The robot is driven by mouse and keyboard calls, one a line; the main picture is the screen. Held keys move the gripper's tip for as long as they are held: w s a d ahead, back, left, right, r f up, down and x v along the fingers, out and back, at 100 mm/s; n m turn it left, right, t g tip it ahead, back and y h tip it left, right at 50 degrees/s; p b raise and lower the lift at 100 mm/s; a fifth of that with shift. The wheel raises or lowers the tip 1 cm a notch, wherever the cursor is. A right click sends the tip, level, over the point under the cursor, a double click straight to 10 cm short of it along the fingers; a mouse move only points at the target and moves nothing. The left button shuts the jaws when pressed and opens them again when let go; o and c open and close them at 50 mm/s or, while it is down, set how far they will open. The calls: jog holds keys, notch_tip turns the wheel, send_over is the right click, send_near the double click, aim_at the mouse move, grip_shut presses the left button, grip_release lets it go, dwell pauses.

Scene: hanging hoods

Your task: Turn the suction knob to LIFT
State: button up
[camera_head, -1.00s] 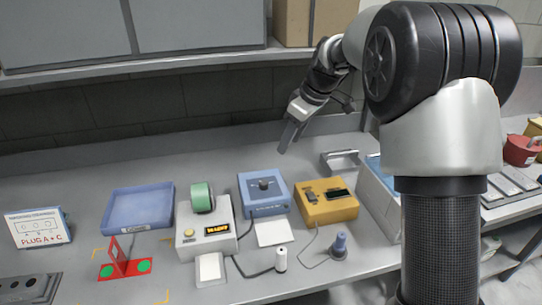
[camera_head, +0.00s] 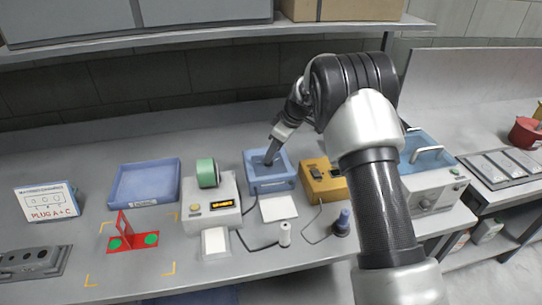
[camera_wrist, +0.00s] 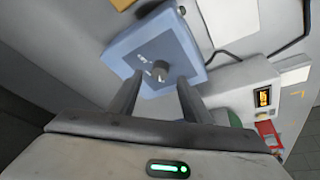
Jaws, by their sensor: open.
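The suction knob (camera_wrist: 158,71) is a dark round knob on top of a blue box (camera_wrist: 132,50), with small white marks beside it that are too small to read. In the head view the blue box (camera_head: 272,184) stands on the bench between the white dispenser and the yellow box. My gripper (camera_head: 270,160) points down over the box and hides the knob there. In the wrist view my gripper (camera_wrist: 157,88) is open, its two fingers on either side of the knob. I cannot tell whether they touch it.
A white dispenser (camera_head: 223,214) with a green roll stands left of the blue box, and a yellow box (camera_head: 318,184) right of it. A blue tray (camera_head: 146,183) lies further left.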

jog(key=shift+x, duration=1.8)
jog(key=c, duration=1)
